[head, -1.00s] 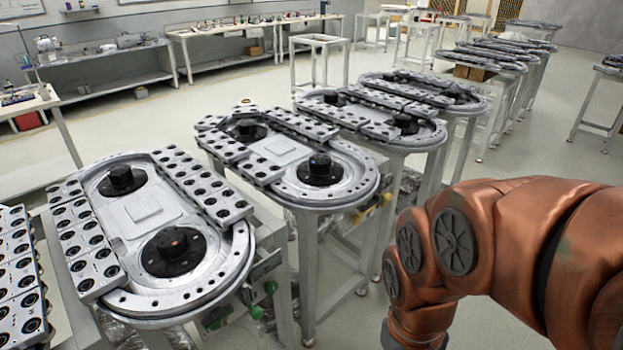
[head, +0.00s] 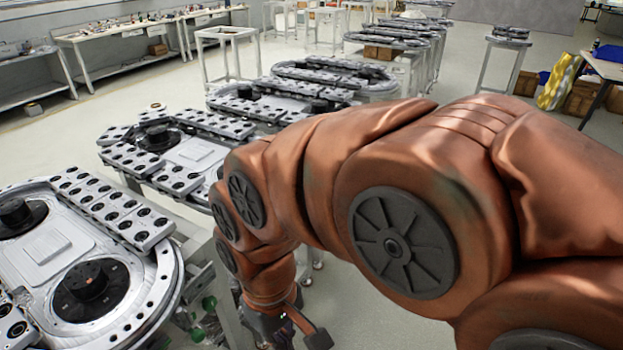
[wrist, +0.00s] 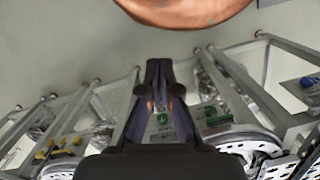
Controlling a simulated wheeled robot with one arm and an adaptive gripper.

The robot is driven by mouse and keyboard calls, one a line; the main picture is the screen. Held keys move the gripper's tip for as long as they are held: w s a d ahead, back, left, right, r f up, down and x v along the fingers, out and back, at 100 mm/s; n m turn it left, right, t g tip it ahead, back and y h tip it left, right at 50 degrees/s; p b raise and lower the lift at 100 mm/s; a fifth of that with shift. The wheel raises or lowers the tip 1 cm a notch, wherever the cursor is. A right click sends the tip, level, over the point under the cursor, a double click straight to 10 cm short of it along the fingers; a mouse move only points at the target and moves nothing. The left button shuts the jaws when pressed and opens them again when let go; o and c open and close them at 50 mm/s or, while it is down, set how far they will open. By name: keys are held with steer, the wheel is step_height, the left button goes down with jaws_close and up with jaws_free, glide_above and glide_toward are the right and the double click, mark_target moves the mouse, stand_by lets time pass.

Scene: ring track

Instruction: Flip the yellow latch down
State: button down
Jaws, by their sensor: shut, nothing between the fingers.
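Small yellow parts (wrist: 48,148) show at the lower left of the wrist view, on the frame of one track stand. They are too small to tell which is the latch or how it is set. No yellow latch can be made out on the stands in the head view, where my arm hides part of them. My gripper (wrist: 159,78) is shut and empty in the wrist view, pointing over the floor and apart from the yellow parts. In the head view my gripper (head: 290,335) is partly cut off at the bottom edge.
A near ring track (head: 165,275) stands at the left, with a second ring track (head: 205,150) behind it. Green parts (head: 208,303) sit under the near track's edge. More tracks stand farther back.

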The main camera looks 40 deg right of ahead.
steer(key=w+d+r+n+t+y+b, duration=0.1)
steer(key=w+n+t+y+b, duration=0.15)
steer(key=w, duration=1.15)
steer(key=w+d+r+n+t+b, duration=0.1)
steer(key=w+d+n+t+b, duration=0.15)
steer(key=w+d, duration=0.75)
steer(key=w+d+t+h+b, duration=0.1)
steer(key=w+d+t+b, duration=0.1)
steer(key=d, duration=1.4)
steer(key=w+d+f+t+h+b, duration=0.1)
steer(key=d+t, duration=0.3)
steer(key=d, duration=1.2)
steer(key=shift+w+m+b, duration=0.4)
steer(key=shift+w+b, duration=0.1)
steer(key=shift+w, duration=0.3)
steer(key=shift+a+f, duration=0.1)
